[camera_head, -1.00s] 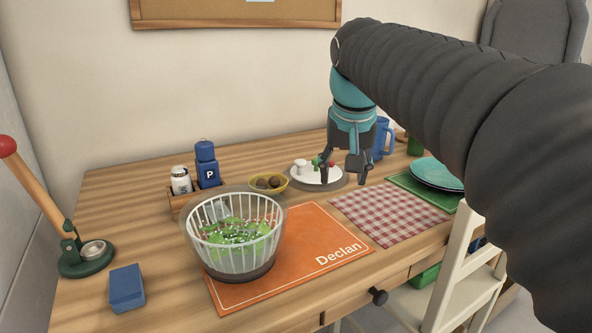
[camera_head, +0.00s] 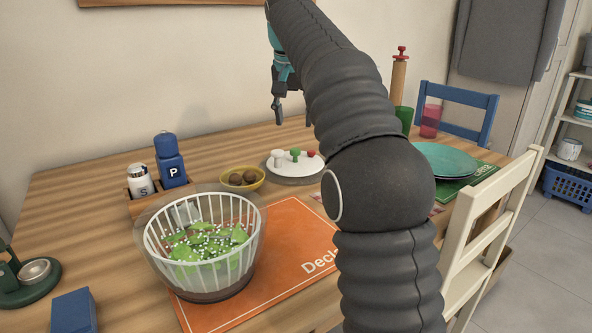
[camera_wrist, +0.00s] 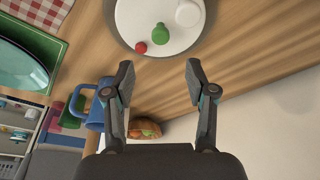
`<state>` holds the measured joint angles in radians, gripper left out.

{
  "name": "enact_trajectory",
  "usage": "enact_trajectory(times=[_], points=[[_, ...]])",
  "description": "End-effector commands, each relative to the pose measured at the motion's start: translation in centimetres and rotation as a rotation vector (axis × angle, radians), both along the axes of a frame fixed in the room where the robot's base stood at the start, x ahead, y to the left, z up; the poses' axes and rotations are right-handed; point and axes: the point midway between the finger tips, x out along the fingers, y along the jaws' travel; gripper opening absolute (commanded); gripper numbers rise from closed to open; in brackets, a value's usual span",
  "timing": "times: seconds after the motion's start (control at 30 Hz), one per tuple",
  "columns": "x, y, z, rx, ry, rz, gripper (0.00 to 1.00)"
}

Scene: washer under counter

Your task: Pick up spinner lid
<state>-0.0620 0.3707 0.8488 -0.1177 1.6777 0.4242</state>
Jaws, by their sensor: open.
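The spinner lid appears to be the white round disc (camera_head: 289,169) with white, green and red knobs, lying on a dark round mat at the back of the table. It also shows at the top of the wrist view (camera_wrist: 132,14), partly cut off. My gripper (camera_head: 292,117) is open and empty, up behind the disc and apart from it. In the wrist view, my gripper (camera_wrist: 159,78) has its fingers spread below the disc. The clear spinner bowl (camera_head: 205,245) with a white basket of salad stands at the front left. My arm hides part of the table.
A yellow bowl (camera_head: 242,179) of brown balls sits left of the disc. The shaker caddy (camera_head: 150,205) is further left. A blue mug (camera_wrist: 97,117) and a bun-like item (camera_wrist: 144,130) are near my gripper. A cream chair (camera_head: 493,215) stands at right.

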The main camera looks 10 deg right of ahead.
Motion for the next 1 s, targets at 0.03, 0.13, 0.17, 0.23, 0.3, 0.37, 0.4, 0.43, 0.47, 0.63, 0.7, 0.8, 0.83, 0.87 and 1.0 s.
enact_trajectory(times=[0.03, 0.13, 0.17, 0.23, 0.3, 0.37, 0.4, 0.43, 0.47, 0.63, 0.7, 0.8, 0.83, 0.87, 1.0], points=[[0.2, -0.1, -1.3, 0.001, 0.002, 0.000, 0.56], [0.6, -0.3, -2.8, 0.000, 0.001, 0.000, 0.56], [0.7, -0.3, -3.1, 0.000, 0.000, 0.000, 0.56], [0.9, -0.4, -3.7, 0.000, 0.000, -0.001, 0.56], [1.0, -0.5, -4.1, 0.000, -0.001, -0.001, 0.56], [1.0, -0.6, -4.3, 0.000, -0.001, -0.002, 0.56], [1.1, -0.6, -4.4, 0.000, -0.001, -0.002, 0.56], [1.1, -0.6, -4.5, 0.000, -0.001, -0.002, 0.56], [1.1, -0.6, -4.7, 0.000, -0.001, -0.002, 0.56], [1.4, -0.8, -6.6, 0.000, 0.000, -0.003, 0.56], [1.6, -0.8, -7.7, 0.000, 0.001, -0.003, 0.56], [1.9, -1.0, -8.9, 0.000, 0.000, -0.004, 0.56], [2.0, -1.0, -9.1, 0.000, 0.000, -0.004, 0.56], [2.0, -1.1, -9.3, 0.000, 0.000, -0.004, 0.56], [2.1, -1.1, -9.4, 0.001, -0.001, -0.004, 0.56]])
